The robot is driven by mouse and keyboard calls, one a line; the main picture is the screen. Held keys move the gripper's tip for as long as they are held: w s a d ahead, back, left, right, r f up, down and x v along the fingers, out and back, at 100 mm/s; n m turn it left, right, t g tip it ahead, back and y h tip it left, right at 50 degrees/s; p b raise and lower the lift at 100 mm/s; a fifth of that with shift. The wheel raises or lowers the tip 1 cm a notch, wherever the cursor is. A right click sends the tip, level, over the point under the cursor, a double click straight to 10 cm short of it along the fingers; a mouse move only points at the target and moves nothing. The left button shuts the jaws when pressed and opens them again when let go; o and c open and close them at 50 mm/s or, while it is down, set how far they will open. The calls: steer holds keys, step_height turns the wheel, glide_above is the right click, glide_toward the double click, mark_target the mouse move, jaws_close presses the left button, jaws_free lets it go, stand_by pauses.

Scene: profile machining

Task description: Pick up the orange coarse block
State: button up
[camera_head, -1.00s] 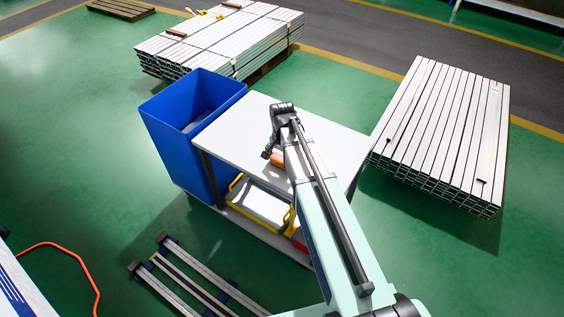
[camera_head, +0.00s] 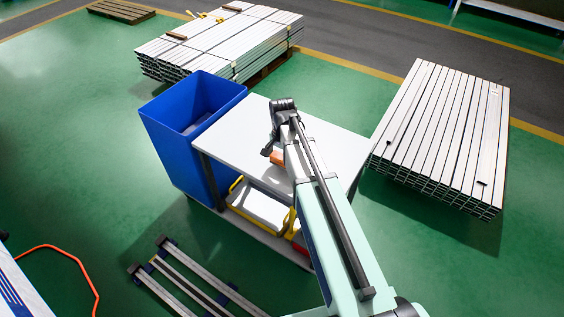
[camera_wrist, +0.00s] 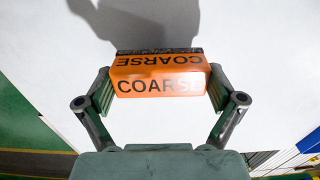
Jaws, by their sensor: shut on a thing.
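The orange coarse block (camera_wrist: 160,76) is in the middle of the wrist view, with "COARSE" in dark letters on two faces and a dark, rough strip along its far edge. My gripper (camera_wrist: 160,92) has one finger against each end of the block and is shut on it. In the head view a small part of the orange block (camera_head: 276,157) shows beside my wrist, above the white table top (camera_head: 240,125). A dark shadow lies on the white surface beyond the block. I cannot tell the exact gap between block and table.
A blue bin (camera_head: 180,150) stands at the table's left side. A lower shelf holds a white tray with yellow edges (camera_head: 258,208). Stacks of metal profiles lie behind (camera_head: 220,45) and at the right (camera_head: 440,135). The table top is otherwise clear around my arm.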

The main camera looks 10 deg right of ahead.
mark_target(282, 157)
step_height(282, 157, up, 18)
steer(key=b, duration=0.1)
steer(key=shift+f, duration=0.1)
